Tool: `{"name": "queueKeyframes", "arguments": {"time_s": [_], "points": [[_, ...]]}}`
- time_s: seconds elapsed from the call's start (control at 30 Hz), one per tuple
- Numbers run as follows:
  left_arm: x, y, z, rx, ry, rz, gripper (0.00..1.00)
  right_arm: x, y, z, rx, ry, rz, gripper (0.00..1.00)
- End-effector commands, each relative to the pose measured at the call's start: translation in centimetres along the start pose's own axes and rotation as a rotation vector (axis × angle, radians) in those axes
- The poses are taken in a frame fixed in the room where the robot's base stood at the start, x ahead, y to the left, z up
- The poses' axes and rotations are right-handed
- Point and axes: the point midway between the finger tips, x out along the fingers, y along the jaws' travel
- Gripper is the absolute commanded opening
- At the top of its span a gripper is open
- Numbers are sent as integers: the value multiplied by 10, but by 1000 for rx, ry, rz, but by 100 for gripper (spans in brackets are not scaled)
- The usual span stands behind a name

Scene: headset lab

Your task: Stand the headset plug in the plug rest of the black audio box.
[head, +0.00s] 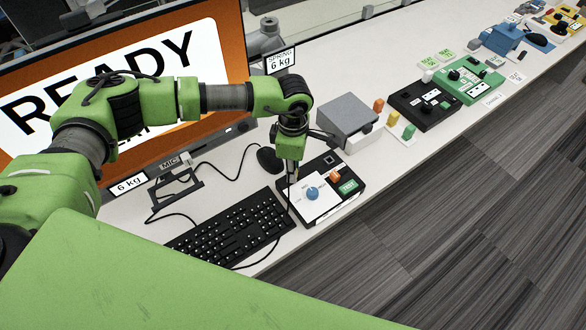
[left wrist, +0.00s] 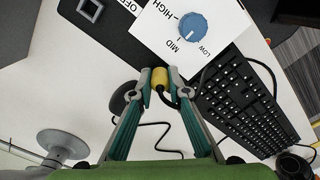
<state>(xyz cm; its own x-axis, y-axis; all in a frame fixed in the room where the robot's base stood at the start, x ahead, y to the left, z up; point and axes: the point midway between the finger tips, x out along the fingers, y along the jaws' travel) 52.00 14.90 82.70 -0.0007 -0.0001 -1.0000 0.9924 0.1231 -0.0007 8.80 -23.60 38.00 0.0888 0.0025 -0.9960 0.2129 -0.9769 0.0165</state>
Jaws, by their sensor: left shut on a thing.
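In the left wrist view, my left gripper (left wrist: 160,85) is shut on a small yellow plug (left wrist: 160,76). A black cable curls beside it. In the head view, the gripper (head: 291,180) points down at the left edge of a black box (head: 345,207); the plug is too small to make out there. The box also shows in the wrist view (left wrist: 112,30), with a white panel and a blue knob (left wrist: 193,27). A square-framed recess (left wrist: 90,8), probably the plug rest, is at its far corner. I cannot tell the plug's height above the box.
A black keyboard (head: 235,230) lies left of the box, and a mouse (head: 269,160) behind. A grey box (head: 347,114) stands beyond it. More black and green boxes (head: 470,80) line the bench to the right. The monitor (head: 120,60) stands behind my left arm.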

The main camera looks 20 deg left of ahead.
Motion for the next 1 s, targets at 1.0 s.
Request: {"name": "queueKeyframes", "arguments": {"time_s": [1.0], "points": [[-62,0,0,0,-1,0,0,-31,1,-4,-1,3,1,40]]}}
